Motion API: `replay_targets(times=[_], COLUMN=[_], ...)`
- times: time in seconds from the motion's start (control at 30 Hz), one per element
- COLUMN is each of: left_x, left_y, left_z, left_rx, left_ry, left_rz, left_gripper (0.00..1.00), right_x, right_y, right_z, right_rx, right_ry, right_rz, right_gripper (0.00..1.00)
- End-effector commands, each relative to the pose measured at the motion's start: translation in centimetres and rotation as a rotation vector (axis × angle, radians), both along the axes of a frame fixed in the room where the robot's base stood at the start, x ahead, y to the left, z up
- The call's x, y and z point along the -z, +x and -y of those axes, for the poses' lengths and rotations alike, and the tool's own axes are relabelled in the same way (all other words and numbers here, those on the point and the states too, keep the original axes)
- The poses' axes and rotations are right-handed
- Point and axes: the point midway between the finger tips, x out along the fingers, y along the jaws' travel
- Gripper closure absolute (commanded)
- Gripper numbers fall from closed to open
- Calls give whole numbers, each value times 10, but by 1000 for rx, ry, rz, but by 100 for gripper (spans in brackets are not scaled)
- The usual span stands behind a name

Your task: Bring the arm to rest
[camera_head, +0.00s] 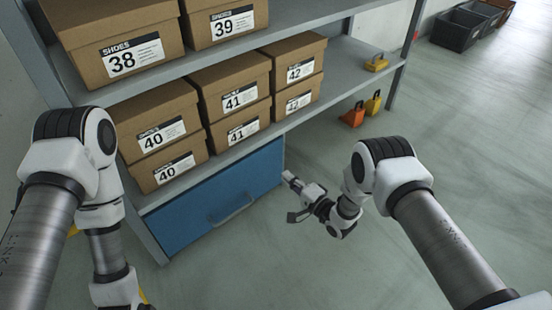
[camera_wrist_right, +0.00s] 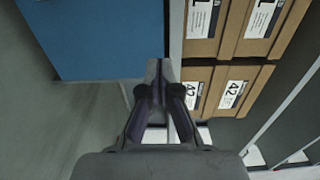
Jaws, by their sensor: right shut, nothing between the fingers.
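My right arm comes in from the right in the head view, bent at the elbow. Its gripper (camera_head: 289,178) is in front of the shelf, near the right end of the blue drawer. In the right wrist view the fingers of the right gripper (camera_wrist_right: 158,68) are together with nothing between them. My left arm comes in from the left and runs down past the bottom edge of the head view. The left gripper is out of the picture.
A grey shelf (camera_head: 292,126) holds shoe boxes, among them box 38 (camera_head: 115,42) and the boxes 42 (camera_head: 293,74). Below is a blue drawer (camera_head: 205,200) with a handle. Yellow and orange objects (camera_head: 353,116) stand on the floor at right. Dark bins (camera_head: 458,28) stand far back.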

Motion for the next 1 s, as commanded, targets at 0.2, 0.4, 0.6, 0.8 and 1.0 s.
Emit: replay_targets(times=[0.2,0.4,0.6,0.8,1.0], left_x=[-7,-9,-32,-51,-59], left_y=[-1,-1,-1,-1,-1], left_z=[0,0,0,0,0], left_rx=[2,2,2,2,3], left_ry=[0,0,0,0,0], left_rz=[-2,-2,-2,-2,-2], left_gripper=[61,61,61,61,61], right_x=[1,-5,-56,-23,8], right_y=[-13,-11,-6,-90,-238], right_z=[9,9,31,88,134], right_rx=[-1,-1,51,193,35], right_ry=[0,0,-8,-359,-888], right_rz=[-1,7,-20,-329,-650], right_gripper=[100,100,100,100,100])
